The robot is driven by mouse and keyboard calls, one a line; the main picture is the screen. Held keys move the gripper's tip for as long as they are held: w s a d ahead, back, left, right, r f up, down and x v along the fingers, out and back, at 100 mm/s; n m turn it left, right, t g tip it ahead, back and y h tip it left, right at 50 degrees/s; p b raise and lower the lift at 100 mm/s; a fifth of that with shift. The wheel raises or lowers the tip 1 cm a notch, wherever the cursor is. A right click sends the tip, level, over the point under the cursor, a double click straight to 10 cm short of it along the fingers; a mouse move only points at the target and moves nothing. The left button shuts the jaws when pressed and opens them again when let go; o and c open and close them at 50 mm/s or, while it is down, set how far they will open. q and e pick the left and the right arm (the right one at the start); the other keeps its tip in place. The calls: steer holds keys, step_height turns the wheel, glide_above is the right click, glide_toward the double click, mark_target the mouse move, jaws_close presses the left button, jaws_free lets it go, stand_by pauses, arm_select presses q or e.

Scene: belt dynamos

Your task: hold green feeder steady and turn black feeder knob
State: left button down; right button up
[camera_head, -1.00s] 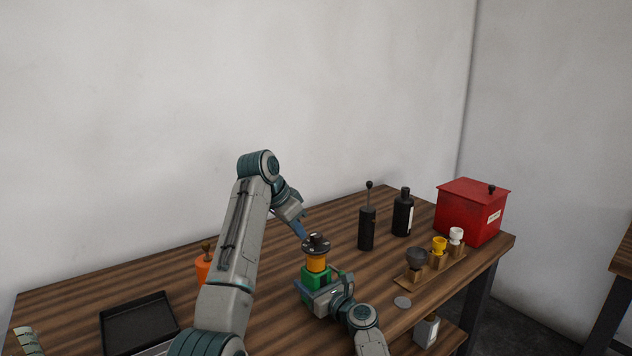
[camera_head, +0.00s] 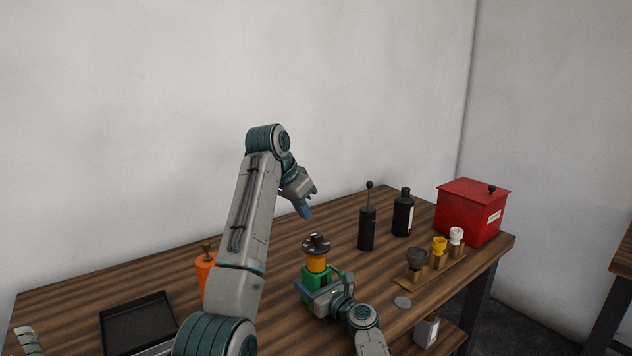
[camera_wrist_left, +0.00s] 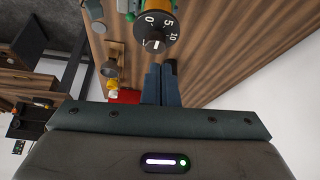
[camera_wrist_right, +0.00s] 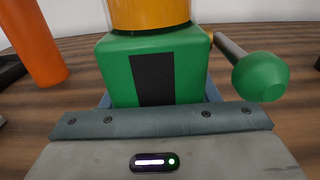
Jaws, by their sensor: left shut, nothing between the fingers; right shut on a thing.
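The green feeder (camera_head: 309,277) stands upright on the table, with a yellow-orange body (camera_head: 316,263) and a black knob (camera_head: 316,243) on top. In the left wrist view the knob (camera_wrist_left: 157,27) shows a dial marked 0, 5 and 10 and a white pointer line. My right gripper (camera_head: 318,292) is shut on the green base, which fills the right wrist view (camera_wrist_right: 190,75). My left gripper (camera_head: 306,212) is shut and empty, above the knob and apart from it; its fingers also show in the left wrist view (camera_wrist_left: 160,84).
A green ball-ended handle (camera_wrist_right: 260,76) sticks out beside the base. A black cylinder with a lever (camera_head: 367,229), a black bottle (camera_head: 402,213), a rack with small cups (camera_head: 440,264) and a red box (camera_head: 471,212) stand to the right.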

mark_target(311, 246)
arm_select(q)
steer(key=shift+s+d+f+n+t+y, duration=0.3)
steer(key=shift+f+n, duration=0.4)
steer(key=shift+f, duration=0.35)
steer(key=shift+s+d+f+n+t+y, duration=0.15)
steer(key=shift+s+d+f+n, duration=0.3)
steer(key=shift+f+n, duration=0.4)
steer(key=shift+s+d+f+n+t+y, duration=0.15)
steer(key=shift+s+d+f+n+y, duration=0.3)
steer(key=shift+f, duration=0.75)
steer(key=shift+w, duration=0.45)
steer(key=shift+a, duration=0.3)
steer(key=shift+w+a, duration=0.2)
steer(key=shift+a, duration=0.1)
steer(key=shift+a, duration=0.15)
